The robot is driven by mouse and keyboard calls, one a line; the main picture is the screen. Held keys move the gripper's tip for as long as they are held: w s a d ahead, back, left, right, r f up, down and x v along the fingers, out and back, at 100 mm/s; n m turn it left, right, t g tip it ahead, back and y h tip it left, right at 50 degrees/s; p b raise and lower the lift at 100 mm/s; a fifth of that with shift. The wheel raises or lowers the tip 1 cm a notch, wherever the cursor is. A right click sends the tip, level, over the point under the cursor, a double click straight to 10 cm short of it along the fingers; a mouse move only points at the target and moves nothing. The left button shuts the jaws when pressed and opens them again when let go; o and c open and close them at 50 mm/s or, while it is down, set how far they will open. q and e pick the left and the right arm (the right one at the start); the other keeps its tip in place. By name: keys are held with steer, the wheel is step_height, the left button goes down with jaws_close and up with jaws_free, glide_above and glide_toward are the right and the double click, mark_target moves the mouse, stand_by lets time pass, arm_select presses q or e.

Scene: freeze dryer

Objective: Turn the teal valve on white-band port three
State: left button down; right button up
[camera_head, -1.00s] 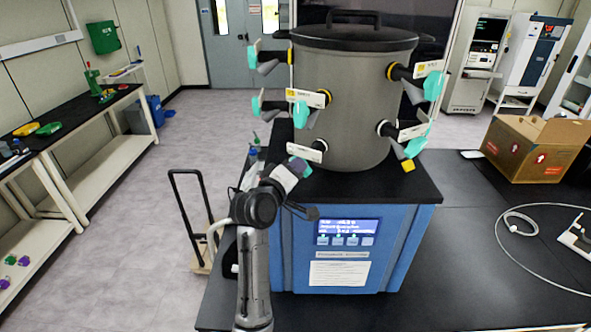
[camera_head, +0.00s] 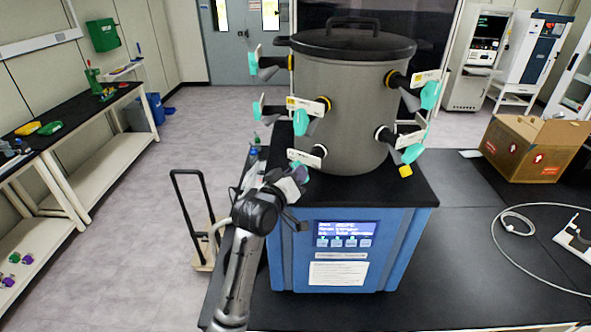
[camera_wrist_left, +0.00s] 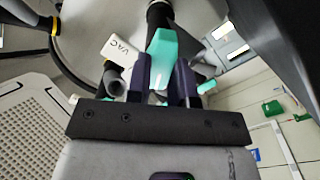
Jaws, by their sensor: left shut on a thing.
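The grey drum (camera_head: 345,100) carries several ports with teal valves, some with yellow bands and some with white. My left gripper (camera_head: 299,172) is at the lower-left port, which has a white band (camera_head: 319,150) and a white tag (camera_head: 304,159). In the wrist view, my left gripper (camera_wrist_left: 162,80) is shut on a teal valve (camera_wrist_left: 161,55), with a dark finger on each side. A tag reading VAC (camera_wrist_left: 118,48) is beside it. The port's number cannot be read. In the head view the gripper mostly hides this valve. My right gripper is not in view.
The drum stands on a blue dryer base (camera_head: 350,250) with a small display. Another teal valve (camera_head: 301,122) hangs just above my left gripper. A cardboard box (camera_head: 530,150) and a white hose (camera_head: 520,235) lie on the black bench at right. A hand cart (camera_head: 190,215) stands at left.

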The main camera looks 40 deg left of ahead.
arm_select(q)
steer(key=m+p, duration=0.2)
steer(key=m, duration=0.2)
steer(key=shift+r, duration=0.1)
steer(key=shift+m+p, duration=0.65)
steer(key=shift+m, duration=0.65)
steer(key=c, duration=1)
jaws_free()
steer(key=s+d+b, duration=0.2)
steer(key=s, duration=1.1)
steer(key=shift+s+b, duration=0.3)
steer(key=shift+b, duration=0.05)
